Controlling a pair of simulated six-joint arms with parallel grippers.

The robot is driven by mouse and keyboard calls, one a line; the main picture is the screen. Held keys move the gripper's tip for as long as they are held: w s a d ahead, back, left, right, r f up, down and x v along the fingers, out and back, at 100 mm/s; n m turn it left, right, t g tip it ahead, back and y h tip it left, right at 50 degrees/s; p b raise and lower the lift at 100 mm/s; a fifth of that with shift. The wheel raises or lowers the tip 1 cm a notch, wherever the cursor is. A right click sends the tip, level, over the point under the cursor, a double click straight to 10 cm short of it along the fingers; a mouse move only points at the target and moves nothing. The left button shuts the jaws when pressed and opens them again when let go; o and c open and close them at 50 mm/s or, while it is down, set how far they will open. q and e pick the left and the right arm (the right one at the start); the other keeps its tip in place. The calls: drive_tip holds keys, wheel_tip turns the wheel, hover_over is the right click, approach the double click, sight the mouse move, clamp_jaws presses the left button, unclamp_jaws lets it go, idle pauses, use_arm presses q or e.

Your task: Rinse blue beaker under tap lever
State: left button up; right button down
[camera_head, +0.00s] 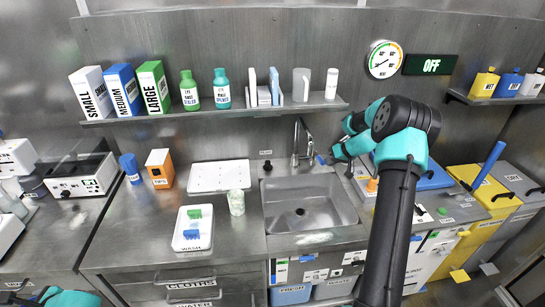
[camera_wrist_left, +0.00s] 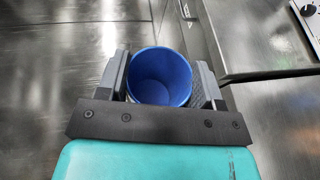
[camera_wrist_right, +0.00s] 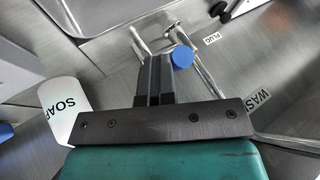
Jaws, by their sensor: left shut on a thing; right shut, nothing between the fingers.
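My left gripper (camera_wrist_left: 160,90) is shut on the blue beaker (camera_wrist_left: 160,65), with a finger on either side. The beaker's open mouth faces the left wrist camera and its inside looks empty. In the head view only a bit of my left arm shows at the lower left corner; the beaker is out of view. The metal tap (camera_head: 298,145) stands behind the sink (camera_head: 312,222). In the right wrist view the tap lever has a round blue knob (camera_wrist_right: 182,56). My right gripper (camera_wrist_right: 154,78) is shut and empty, right beside the knob; contact cannot be told. No water stream is visible.
A white tray (camera_head: 182,240) and a pale cup (camera_head: 236,203) stand left of the sink. A white soap container (camera_wrist_right: 68,108) is close to my right gripper. A shelf (camera_head: 230,110) with boxes and bottles hangs above. The sink basin is clear.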

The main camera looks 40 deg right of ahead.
use_arm(q)
drive_tip(key=shift+w+d, duration=0.3)
drive_tip(key=shift+d, duration=0.2)
use_arm(e)
drive_tip(key=s+d+r, duration=0.5)
drive_tip(key=s+r, duration=0.2)
drive_tip(key=s, duration=0.1)
drive_tip(key=shift+d, duration=0.25)
